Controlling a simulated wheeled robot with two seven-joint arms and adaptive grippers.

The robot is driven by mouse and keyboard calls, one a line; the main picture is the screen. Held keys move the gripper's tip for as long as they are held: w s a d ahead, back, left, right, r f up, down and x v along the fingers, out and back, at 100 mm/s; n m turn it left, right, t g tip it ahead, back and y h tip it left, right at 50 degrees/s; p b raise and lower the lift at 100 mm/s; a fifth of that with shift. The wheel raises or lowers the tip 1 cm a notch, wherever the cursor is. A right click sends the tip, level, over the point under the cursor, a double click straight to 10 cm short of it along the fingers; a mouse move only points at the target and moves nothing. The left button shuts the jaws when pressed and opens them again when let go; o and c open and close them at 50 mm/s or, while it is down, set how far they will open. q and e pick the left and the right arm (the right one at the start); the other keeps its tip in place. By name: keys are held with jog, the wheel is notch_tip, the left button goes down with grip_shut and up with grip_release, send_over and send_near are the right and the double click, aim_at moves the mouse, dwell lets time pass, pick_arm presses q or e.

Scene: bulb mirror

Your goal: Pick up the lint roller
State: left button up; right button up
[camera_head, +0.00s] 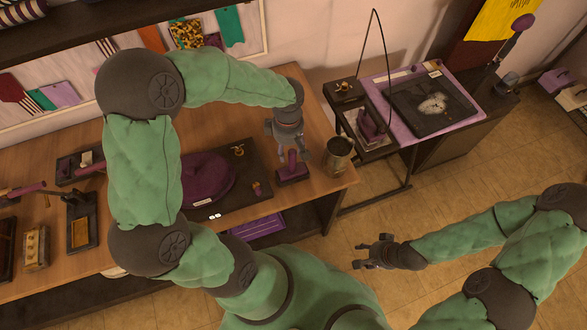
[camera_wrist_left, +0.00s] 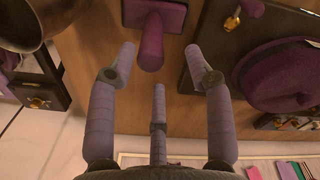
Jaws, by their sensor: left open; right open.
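A purple upright roller-like piece on a dark purple base, which I take for the lint roller (camera_head: 292,162), stands near the right end of the wooden table. In the left wrist view the lint roller (camera_wrist_left: 151,42) shows its rounded end toward the camera, just beyond the spread fingers. My left gripper (camera_head: 289,148) is open above it, pointing down; in the left wrist view the left gripper (camera_wrist_left: 160,62) holds nothing. My right gripper (camera_head: 360,254) is open and empty over the floor, away from the table.
A metal cup (camera_head: 339,153) stands close to the right of the roller. A purple hat (camera_head: 207,180) lies on a dark mat (camera_head: 238,197) to its left. A side table with a purple mat (camera_head: 402,128) stands at the right. The floor around my right gripper is clear.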

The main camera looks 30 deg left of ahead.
aim_at(292, 160)
pick_arm(q)
jog(key=shift+w+f, duration=0.3)
jog(key=shift+f, duration=0.65)
jog(key=shift+s+d+f, duration=0.15)
jog(key=shift+f, duration=0.4)
jog(key=f, duration=0.4)
jog(key=shift+d+f+b, duration=0.1)
jog(key=shift+d+b, duration=0.1)
jog(key=shift+b, duration=0.1)
grip_shut()
